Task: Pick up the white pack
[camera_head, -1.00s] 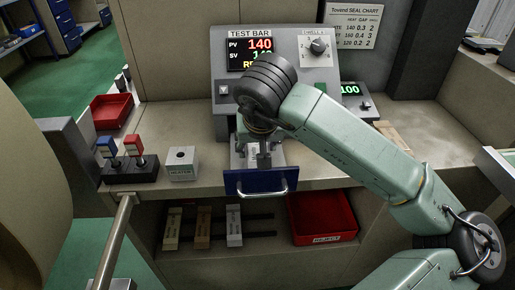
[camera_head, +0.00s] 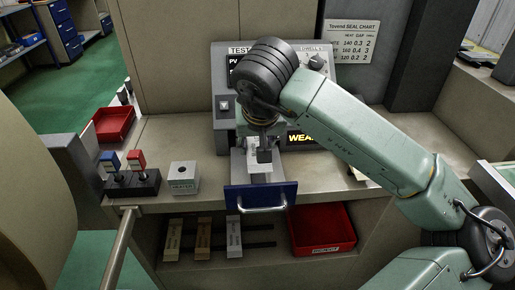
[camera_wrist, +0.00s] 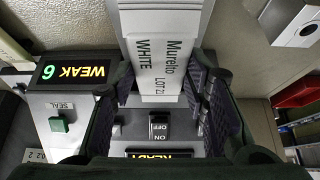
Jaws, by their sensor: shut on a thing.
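The white pack (camera_wrist: 160,70), printed "Murelto WHITE" with a lot number, fills the middle of the wrist view. My gripper (camera_wrist: 166,92) is shut on it, one dark finger along each side. In the head view my gripper (camera_head: 264,153) is above the blue-fronted drawer (camera_head: 238,200) at the front of the test machine. The pack shows there as a pale patch (camera_head: 254,165) partly behind the fingers. I cannot tell from this view whether its lower end is clear of the drawer.
A heater block (camera_head: 183,178) and a two-lever stand (camera_head: 130,185) are on the left. A red reject bin (camera_head: 322,230) and several labelled bars (camera_head: 203,240) are on the shelf below.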

